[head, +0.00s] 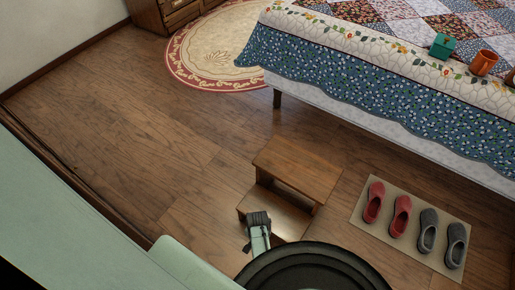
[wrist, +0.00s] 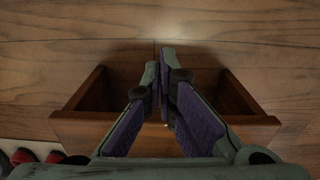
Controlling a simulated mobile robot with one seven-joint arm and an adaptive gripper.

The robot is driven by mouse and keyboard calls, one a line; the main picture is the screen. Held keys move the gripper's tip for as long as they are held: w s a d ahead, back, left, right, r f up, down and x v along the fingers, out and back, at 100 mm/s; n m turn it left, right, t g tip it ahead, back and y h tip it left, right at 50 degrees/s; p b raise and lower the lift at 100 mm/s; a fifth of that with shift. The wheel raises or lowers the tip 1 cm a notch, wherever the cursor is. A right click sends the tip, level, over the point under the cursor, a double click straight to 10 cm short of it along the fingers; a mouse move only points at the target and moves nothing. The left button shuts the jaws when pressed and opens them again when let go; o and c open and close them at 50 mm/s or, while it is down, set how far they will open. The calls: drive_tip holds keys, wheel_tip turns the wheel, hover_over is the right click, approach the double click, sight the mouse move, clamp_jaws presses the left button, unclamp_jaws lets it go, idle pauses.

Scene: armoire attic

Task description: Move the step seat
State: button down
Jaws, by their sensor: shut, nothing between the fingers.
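The step seat (head: 298,168) is a brown wooden two-step stool on the plank floor, beside the bed. Its higher step is on the far side and its lower step on the near side. My gripper (head: 257,220) is at the near left part of the lower step in the head view; contact cannot be told. In the wrist view, the gripper (wrist: 163,55) has its fingers together with nothing between them. The step seat (wrist: 82,128) spreads to both sides behind the fingers, its middle hidden by them.
A mat (head: 364,212) with red shoes (head: 373,202) and grey shoes (head: 428,231) lies right of the stool. The bed (head: 360,85) fills the upper right. A round rug (head: 215,52) lies at the back. The floor left of the stool is clear.

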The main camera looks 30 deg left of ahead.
drive_tip(key=shift+w+f+b, duration=0.3)
drive_tip(key=shift+w+b, duration=0.25)
drive_tip(key=shift+w, duration=0.5)
drive_tip(key=shift+w+f+b, duration=0.25)
drive_tip(key=shift+w+b, duration=0.25)
drive_tip(key=shift+w, duration=0.5)
